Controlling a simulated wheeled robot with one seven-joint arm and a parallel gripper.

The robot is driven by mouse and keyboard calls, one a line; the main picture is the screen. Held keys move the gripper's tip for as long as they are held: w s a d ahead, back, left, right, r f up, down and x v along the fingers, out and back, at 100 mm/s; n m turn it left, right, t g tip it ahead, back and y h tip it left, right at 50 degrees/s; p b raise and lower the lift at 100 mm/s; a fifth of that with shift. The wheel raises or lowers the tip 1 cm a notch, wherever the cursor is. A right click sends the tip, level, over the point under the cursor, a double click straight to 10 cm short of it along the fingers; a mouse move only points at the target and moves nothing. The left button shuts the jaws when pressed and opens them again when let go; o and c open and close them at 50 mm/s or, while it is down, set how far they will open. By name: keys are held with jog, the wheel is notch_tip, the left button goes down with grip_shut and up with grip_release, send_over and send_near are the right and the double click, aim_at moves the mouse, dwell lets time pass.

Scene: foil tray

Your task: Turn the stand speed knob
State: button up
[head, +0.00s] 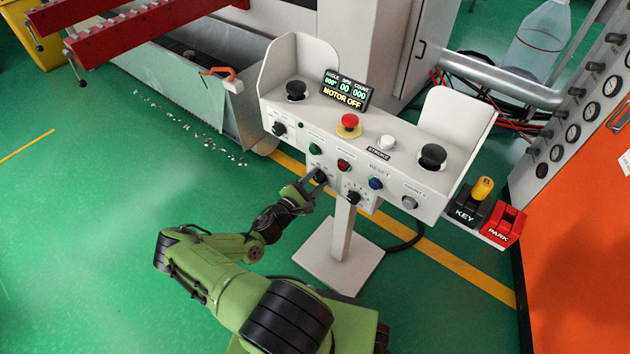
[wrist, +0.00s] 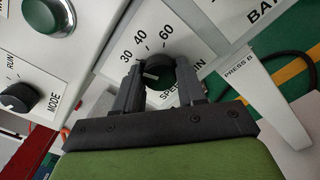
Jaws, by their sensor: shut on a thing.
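The speed knob (wrist: 160,72) is black and round with a white mark on its face, on the white control stand. Its dial shows 30, 40 and 60 around it; the mark points toward the picture's left, but I cannot tell its exact value. My gripper (wrist: 160,85) has one finger on each side of the knob and is shut on it. In the head view my gripper (head: 315,180) is at the knob on the stand's (head: 330,150) front panel, low and left of centre, and its fingers partly cover the knob there.
Close by are the mode knob (wrist: 18,98), a green button (head: 315,149), a red button (head: 344,166) and another black knob (head: 354,198). The display (head: 344,92) reads MOTOR OFF. KEY (head: 469,213) and PARK (head: 502,226) blocks sit at the right. Green floor lies open at left.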

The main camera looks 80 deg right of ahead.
jog(key=o, duration=1.1)
jog(key=shift+c, duration=0.2)
jog(key=p+v, duration=0.2)
jog(key=v, duration=1.4)
jog(key=shift+p, duration=0.4)
jog(key=shift+w, duration=0.1)
